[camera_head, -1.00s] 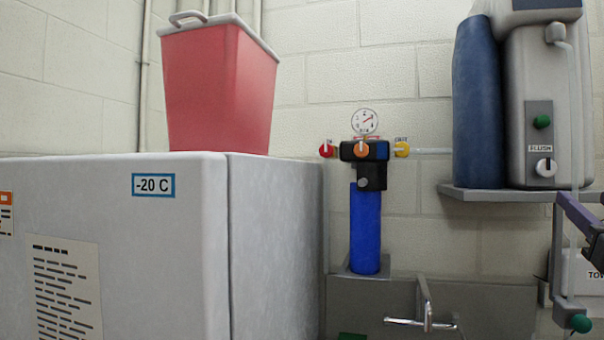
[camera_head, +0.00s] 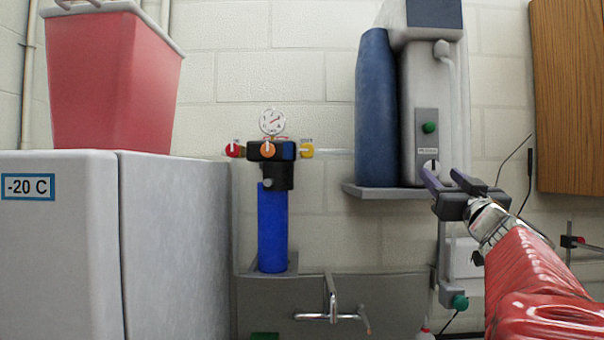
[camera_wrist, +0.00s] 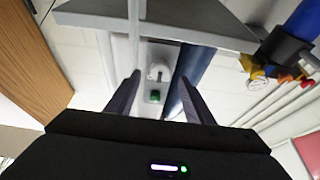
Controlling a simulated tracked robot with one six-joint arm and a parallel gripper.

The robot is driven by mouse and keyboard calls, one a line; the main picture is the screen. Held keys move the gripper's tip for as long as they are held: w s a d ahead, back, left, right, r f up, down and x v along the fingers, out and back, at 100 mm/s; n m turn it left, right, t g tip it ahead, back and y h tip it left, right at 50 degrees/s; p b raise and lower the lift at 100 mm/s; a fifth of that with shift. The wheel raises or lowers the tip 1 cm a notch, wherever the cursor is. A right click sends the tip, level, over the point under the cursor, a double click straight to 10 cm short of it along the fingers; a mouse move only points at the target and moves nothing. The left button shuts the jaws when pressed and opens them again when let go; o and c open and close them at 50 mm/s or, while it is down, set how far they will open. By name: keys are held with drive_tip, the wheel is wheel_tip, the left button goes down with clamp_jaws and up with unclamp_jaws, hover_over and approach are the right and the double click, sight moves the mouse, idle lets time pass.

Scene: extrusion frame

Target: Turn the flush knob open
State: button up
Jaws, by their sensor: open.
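The white flush knob (camera_head: 431,165) sits low on the front panel of the grey dispenser unit (camera_head: 416,75), under a small label. My gripper (camera_head: 441,173) is open and empty, with its purple fingers in front of the knob and hiding its lower part in the head view. The wrist view is upside down. There the knob (camera_wrist: 158,71) shows between the two spread fingers (camera_wrist: 160,78) and farther off. The fingers look apart from it, though the exact distance cannot be told.
A green knob (camera_head: 429,128) is above the flush knob. A blue cylinder (camera_head: 376,110) stands close on the left, on the same grey shelf (camera_head: 385,193). A thin clear tube (camera_wrist: 134,35) runs near one finger. A wooden cabinet (camera_head: 570,95) hangs at right.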

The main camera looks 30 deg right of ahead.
sight(434, 168)
drive_tip(key=shift+x, duration=1.65)
drive_tip(key=c, duration=1)
